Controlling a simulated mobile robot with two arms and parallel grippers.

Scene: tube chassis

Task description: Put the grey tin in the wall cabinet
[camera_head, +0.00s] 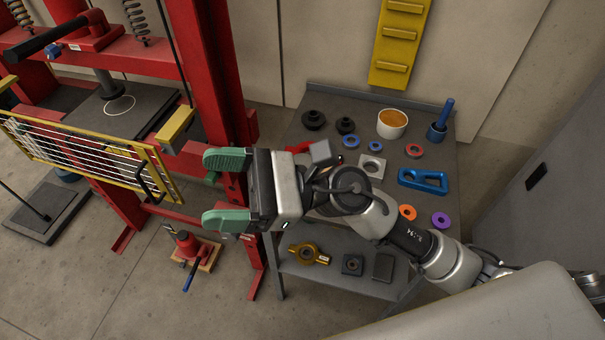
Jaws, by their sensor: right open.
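A round pale grey-white tin (391,131) with orange contents stands upright near the back of the grey workbench (455,123); it is the only tin-like thing I make out. My right gripper (220,189) is open and empty, its two green fingers pointing left, in front of the red press post and left of the bench. It is well apart from the tin. A large grey panel with a dark recess (537,176) stands at the right; I cannot tell whether it is the wall cabinet. My left gripper is out of view.
A red press frame (208,60) with a yellow mesh guard (85,160) stands at the left. Below, a shelf (335,276) holds several parts. A red jack (187,243) stands low.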

